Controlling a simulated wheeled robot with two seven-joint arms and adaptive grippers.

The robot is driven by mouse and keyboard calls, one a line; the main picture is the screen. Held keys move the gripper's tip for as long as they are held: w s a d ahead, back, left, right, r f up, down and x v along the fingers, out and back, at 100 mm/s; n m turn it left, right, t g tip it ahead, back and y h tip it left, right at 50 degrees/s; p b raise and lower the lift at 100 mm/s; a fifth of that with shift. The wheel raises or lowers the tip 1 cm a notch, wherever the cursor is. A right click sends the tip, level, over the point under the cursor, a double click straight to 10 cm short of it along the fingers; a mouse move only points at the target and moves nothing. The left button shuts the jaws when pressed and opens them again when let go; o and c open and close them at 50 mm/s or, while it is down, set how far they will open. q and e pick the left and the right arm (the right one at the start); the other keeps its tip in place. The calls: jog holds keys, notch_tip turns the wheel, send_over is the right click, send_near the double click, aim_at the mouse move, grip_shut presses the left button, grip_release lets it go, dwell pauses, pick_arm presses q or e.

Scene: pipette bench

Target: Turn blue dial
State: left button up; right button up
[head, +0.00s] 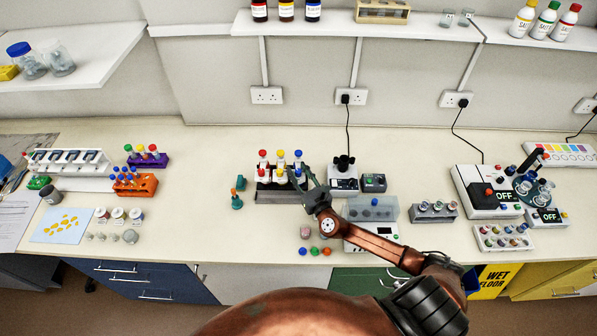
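No part clearly reads as a blue dial at this size. My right gripper (304,177) is over the middle of the bench, at the right end of the rack of colour-capped bottles (270,196). Its fingers look spread, with nothing seen between them. Whether it touches the rack is unclear. My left gripper is out of view.
Behind my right forearm stand a black-topped mixer (343,181) and a small dark box (373,183). A device with an OFF display (482,203) is at the right. Purple (147,161) and orange (135,188) racks stand left. Bench between them and the bottle rack is mostly clear.

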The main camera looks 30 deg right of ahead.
grip_shut()
jog(key=m+h+p, duration=0.1)
jog(key=h+p, duration=0.1)
jog(key=shift+a+r+m+h+p, duration=0.1)
jog(key=shift+r+m+h+p, duration=0.05)
jog(key=shift+m+h+p, duration=0.25)
jog(key=shift+m+g+h+p, duration=0.55)
jog(key=shift+m+h, duration=0.25)
jog(key=shift+h, duration=0.3)
jog(key=m+g+h, duration=0.1)
jog(key=m+h, duration=0.1)
jog(key=h, duration=0.1)
jog(key=shift+g, duration=0.25)
jog(key=shift+m+g+h, duration=1.1)
jog(key=shift+m+h, duration=0.1)
jog(key=shift+h, duration=0.6)
